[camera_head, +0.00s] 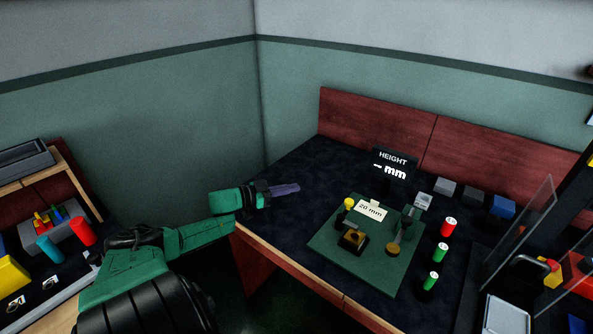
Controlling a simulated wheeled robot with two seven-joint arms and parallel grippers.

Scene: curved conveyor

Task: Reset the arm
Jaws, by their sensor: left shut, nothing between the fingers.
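My left arm comes in from the lower left, green with black joints. Its gripper (286,189) is shut and empty, and its fingers look purple-grey. It points right, over the left edge of the dark table (290,215), apart from the things on it. My right gripper is not in view.
A green board (330,247) holds a "20 mm" card (370,210) and small fixtures. A "HEIGHT – mm" display (392,165) stands behind. Red and green cylinders (437,253) and several blocks stand right. A clear panel (520,230) rises far right. A shelf with coloured parts is left.

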